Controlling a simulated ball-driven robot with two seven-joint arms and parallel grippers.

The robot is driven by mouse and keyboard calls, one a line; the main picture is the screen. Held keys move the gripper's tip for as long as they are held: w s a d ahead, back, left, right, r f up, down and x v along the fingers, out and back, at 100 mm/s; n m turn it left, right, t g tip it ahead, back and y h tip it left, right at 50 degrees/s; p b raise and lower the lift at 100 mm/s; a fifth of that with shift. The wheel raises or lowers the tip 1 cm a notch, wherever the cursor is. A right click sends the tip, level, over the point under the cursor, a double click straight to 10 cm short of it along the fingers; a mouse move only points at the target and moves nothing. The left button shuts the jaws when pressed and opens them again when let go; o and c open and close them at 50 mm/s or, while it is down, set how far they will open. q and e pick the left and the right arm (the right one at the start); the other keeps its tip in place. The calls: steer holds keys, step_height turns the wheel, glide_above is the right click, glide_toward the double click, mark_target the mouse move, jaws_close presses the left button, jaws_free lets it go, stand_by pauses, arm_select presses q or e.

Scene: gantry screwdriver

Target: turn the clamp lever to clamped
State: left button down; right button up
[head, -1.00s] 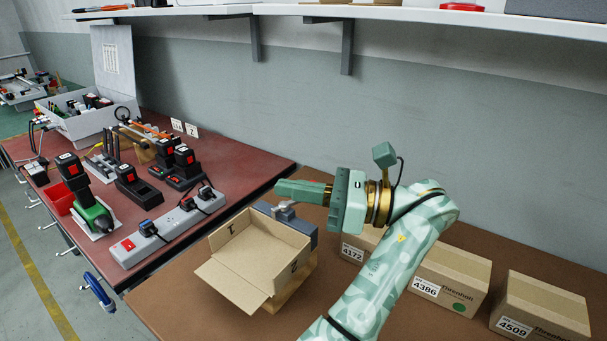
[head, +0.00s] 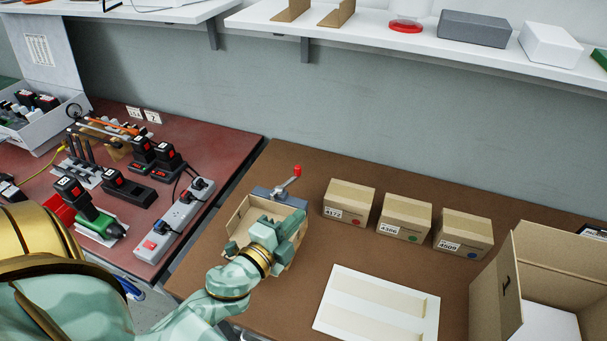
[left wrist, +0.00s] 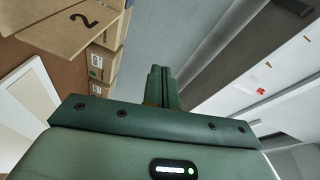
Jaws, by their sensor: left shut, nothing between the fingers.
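The clamp lever (head: 288,182) is a metal arm with a red knob (head: 297,170), standing up and to the right from the grey clamp block (head: 277,197) at the back of an open carton (head: 238,218). My left gripper (head: 303,222) is shut and empty. In the head view it lies over the carton, in front of and below the lever, with a gap to the red knob. The gripper and forearm hide much of the carton. In the left wrist view the shut fingers (left wrist: 160,85) point away, and the lever does not show there. My right gripper is out of view.
Three small closed boxes (head: 403,217) stand along the back of the brown bench. A white panel with strips (head: 372,310) and a large open carton (head: 541,262) lie to the right. A power strip (head: 176,218) and tools are left. A shelf (head: 420,45) hangs above.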

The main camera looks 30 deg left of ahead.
arm_select(q)
steer(key=w+a+y, duration=0.1)
steer(key=w, duration=0.2)
steer(key=w+a+f+y, duration=0.1)
steer(key=w+a, duration=0.1)
steer(key=w, duration=0.1)
steer(key=w+a+y, duration=0.1)
steer(key=w+a, duration=0.1)
steer(key=w, duration=0.1)
steer(key=shift+w+f+n+g, duration=0.25)
steer(key=shift+f+n+g, duration=0.05)
steer(key=shift+n, duration=0.1)
steer(key=w+a, duration=0.2)
steer(key=a, duration=0.1)
steer(key=shift+w+f, duration=0.15)
steer(key=shift+f, duration=0.2)
